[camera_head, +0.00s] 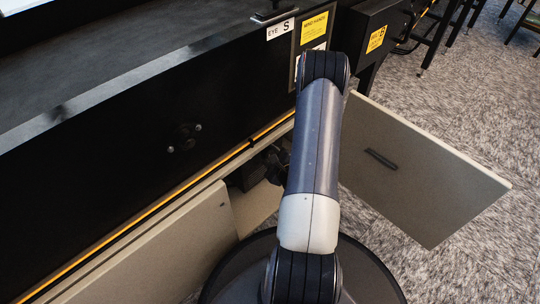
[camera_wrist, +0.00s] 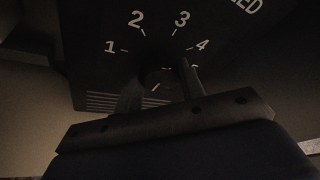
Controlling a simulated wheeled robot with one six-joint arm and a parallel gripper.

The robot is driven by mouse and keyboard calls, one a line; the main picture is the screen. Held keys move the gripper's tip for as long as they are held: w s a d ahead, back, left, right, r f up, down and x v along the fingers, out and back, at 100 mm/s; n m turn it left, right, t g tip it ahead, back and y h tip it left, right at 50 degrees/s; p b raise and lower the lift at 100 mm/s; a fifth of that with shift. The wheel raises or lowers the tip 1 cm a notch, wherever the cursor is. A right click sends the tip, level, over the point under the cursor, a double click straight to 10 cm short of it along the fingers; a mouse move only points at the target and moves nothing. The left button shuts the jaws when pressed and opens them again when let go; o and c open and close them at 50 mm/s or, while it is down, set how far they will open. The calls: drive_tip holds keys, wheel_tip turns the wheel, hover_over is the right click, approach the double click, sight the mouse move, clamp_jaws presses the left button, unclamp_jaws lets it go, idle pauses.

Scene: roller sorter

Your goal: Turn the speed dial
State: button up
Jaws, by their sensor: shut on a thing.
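The speed dial (camera_wrist: 158,82) is a small dark knob in the wrist view, below white numbers 1 to 4 on a black panel (camera_wrist: 85,22). A short white mark shows at the dial, slanting up to the right. My gripper (camera_wrist: 160,88) is shut on the dial, with one finger on each side of it. Part of the scale at the right is hidden behind the right finger. In the head view the panel's dark box (camera_head: 250,172) sits inside an open cabinet under the machine, and my arm hides the dial.
A beige cabinet door (camera_head: 420,170) with a dark handle stands open to the right of my arm. Another beige panel (camera_head: 150,255) is at the lower left. The black machine side (camera_head: 100,150) rises above the cabinet.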

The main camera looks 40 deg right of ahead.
idle(0.4)
drive_tip(key=o, duration=1)
drive_tip(key=shift+s, duration=0.1)
drive_tip(key=p+v, duration=0.3)
drive_tip(key=v, duration=0.7)
drive_tip(key=shift+s+a, duration=0.15)
drive_tip(key=shift+s, duration=0.2)
drive_tip(key=shift+f, duration=0.1)
drive_tip(key=b+x, duration=0.3)
drive_tip(key=x, duration=0.8)
drive_tip(key=shift+r, duration=0.25)
